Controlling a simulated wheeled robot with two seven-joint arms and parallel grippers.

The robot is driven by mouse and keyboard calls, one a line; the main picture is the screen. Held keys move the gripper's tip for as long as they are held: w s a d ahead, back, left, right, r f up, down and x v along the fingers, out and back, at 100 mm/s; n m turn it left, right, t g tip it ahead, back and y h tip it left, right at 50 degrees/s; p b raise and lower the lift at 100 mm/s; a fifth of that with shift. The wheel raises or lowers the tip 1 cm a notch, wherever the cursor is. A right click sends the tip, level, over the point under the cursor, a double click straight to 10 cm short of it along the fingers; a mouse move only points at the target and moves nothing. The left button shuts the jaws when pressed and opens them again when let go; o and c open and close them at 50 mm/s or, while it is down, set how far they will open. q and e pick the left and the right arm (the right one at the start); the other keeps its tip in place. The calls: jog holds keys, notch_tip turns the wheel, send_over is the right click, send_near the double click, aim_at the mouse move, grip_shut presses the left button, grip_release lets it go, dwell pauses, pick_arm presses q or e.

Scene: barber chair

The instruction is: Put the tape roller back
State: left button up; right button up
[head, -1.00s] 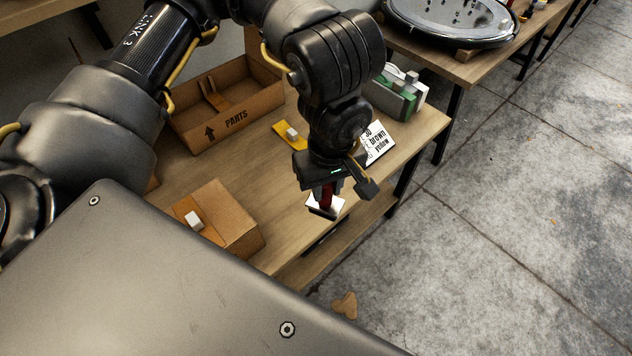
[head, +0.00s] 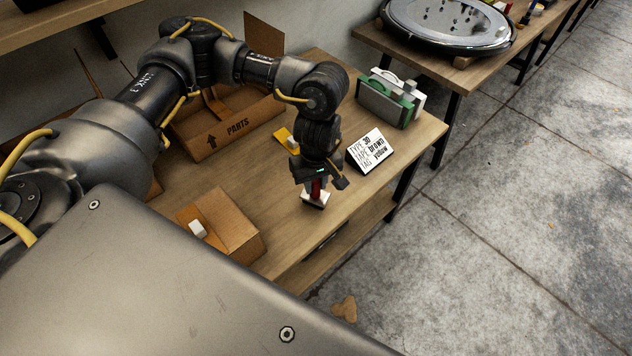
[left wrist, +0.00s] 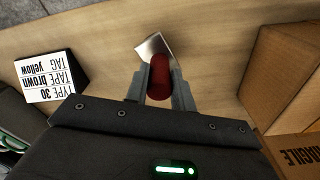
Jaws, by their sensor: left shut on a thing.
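My left gripper (head: 316,184) points down over the front part of the workbench (head: 285,225). It is shut on a red-handled tool with a flat, shiny pale end, which seems to be the tape roller (head: 316,201). In the left wrist view the tape roller (left wrist: 161,76) stands between the two fingers (left wrist: 160,88), its shiny end showing beyond them. The pale end is close to the bench top; I cannot tell whether it touches. My right gripper is not in view.
A sign card (head: 367,150) stands right of the gripper. A closed cardboard box (head: 238,222) is at the left front. Green and grey items (head: 385,103) stand at the back right. Bench between card and front edge is clear.

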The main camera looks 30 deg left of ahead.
pick_arm(q)
jog(key=shift+f, duration=0.4)
jog(key=shift+f+b, duration=0.25)
jog(key=shift+b, duration=0.05)
jog(key=o, duration=1)
jog(key=shift+r, duration=0.1)
jog(key=r, duration=1.2)
jog(key=shift+s+d+r, duration=0.2)
jog(key=shift+d, duration=0.05)
